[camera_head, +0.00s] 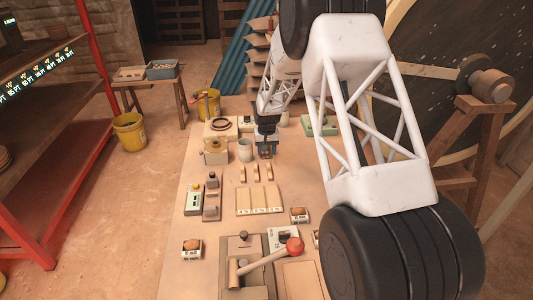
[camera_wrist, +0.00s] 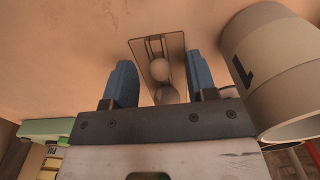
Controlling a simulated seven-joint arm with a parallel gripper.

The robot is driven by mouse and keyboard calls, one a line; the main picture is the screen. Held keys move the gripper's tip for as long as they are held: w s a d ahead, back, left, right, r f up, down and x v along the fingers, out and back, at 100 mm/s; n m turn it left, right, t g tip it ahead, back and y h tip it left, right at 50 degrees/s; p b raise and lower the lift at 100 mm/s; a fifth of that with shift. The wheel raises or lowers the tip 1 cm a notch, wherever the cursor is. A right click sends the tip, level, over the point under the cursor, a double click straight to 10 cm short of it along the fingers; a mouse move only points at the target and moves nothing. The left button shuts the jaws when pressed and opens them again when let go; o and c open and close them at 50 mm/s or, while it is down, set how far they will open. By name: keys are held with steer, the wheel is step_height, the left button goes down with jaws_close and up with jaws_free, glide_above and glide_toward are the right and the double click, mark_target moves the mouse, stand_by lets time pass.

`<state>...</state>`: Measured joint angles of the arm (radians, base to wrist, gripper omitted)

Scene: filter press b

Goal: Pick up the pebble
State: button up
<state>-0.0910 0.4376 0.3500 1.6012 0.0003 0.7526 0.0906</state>
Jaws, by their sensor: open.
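In the wrist view, a pale, round pebble (camera_wrist: 160,69) shows between the blue fingers of my gripper (camera_wrist: 161,75). A second pale, round shape (camera_wrist: 168,95) sits just below it, partly hidden by the gripper body; I cannot tell whether it is a separate stone. Both show against a small brown rectangular plate (camera_wrist: 174,45) with dark lines. The fingers are apart, with visible gaps on both sides of the pebble. In the head view, my gripper (camera_head: 266,148) points down over the far part of the table, and the pebble cannot be made out there.
A pale cup marked 1 (camera_wrist: 275,70) stands close to the right finger in the wrist view; in the head view, a grey cup (camera_head: 245,150) stands left of my gripper. A green tray (camera_head: 318,126) lies to the right. Wooden strips (camera_head: 259,200) and a red-knobbed lever (camera_head: 294,245) are nearer.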

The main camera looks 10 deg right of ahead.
jaws_close()
stand_by(0.3)
steer(key=shift+r, duration=0.15)
stand_by(0.3)
steer(key=shift+r, duration=0.5)
steer(key=shift+s+r, duration=0.2)
steer(key=shift+r, duration=0.4)
steer(key=shift+s+r, duration=0.15)
steer(key=shift+r, duration=0.4)
steer(key=s, duration=0.5)
steer(key=s+d+r, duration=0.1)
steer(key=s, duration=0.9)
steer(key=shift+s+d+r, duration=0.1)
steer(key=shift+d+r, duration=0.1)
